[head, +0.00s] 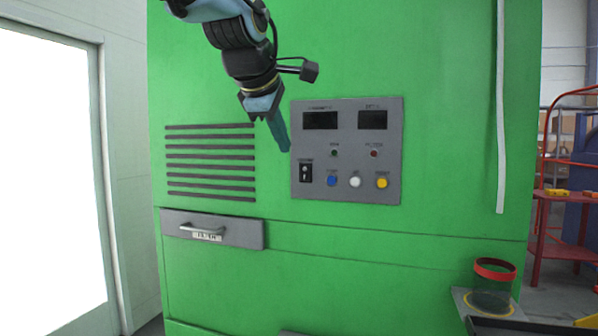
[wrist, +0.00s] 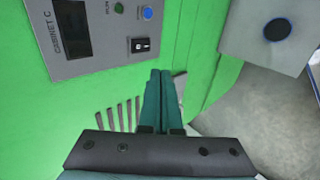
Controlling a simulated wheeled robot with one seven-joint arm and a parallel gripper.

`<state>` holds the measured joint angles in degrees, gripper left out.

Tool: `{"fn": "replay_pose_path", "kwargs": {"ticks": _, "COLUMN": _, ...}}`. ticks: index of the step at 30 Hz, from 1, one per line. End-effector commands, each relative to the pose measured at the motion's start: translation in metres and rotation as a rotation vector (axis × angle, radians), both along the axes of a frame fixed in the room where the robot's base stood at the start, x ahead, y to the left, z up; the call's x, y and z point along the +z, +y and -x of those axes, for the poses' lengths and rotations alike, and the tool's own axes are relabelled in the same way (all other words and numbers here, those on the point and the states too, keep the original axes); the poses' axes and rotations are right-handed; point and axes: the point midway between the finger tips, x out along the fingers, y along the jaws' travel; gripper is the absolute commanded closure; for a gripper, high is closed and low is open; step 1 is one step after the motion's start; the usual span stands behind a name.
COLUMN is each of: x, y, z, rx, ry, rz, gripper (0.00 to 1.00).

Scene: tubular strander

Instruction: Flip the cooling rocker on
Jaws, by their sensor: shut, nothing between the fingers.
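The cooling rocker (head: 305,172) is a small black switch at the lower left of the grey control panel (head: 346,188) on the green cabinet. In the wrist view the rocker (wrist: 140,45) sits just above and left of my fingertips, with a white mark on its face. Its label is too small to read and I cannot tell which way it is tipped. My gripper (head: 286,149) is shut and empty, its teal fingers pointing down at the panel's left edge, above and left of the rocker. The closed fingers (wrist: 160,74) also show in the wrist view, apart from the rocker.
The panel also holds two dark displays (head: 320,120), small lamps, and blue (head: 332,181), white (head: 355,182) and yellow (head: 382,183) buttons. Vent slots (head: 210,172) and a handled drawer (head: 212,229) lie left. A red-rimmed clear container (head: 493,287) stands at lower right.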

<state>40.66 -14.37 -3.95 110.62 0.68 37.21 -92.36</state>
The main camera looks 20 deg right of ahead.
Motion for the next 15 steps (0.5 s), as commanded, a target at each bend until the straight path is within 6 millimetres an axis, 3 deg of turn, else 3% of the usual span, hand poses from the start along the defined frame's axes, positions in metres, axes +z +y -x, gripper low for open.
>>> {"fn": "replay_pose_path", "kwargs": {"ticks": 5, "x": -0.012, "y": -0.009, "z": -0.009, "rx": -0.001, "ry": 0.004, "rz": -0.005, "gripper": 1.0}}
{"fn": "replay_pose_path", "kwargs": {"ticks": 15, "x": -0.059, "y": -0.043, "z": -0.046, "rx": -0.001, "ry": 0.005, "rz": -0.006, "gripper": 1.0}}
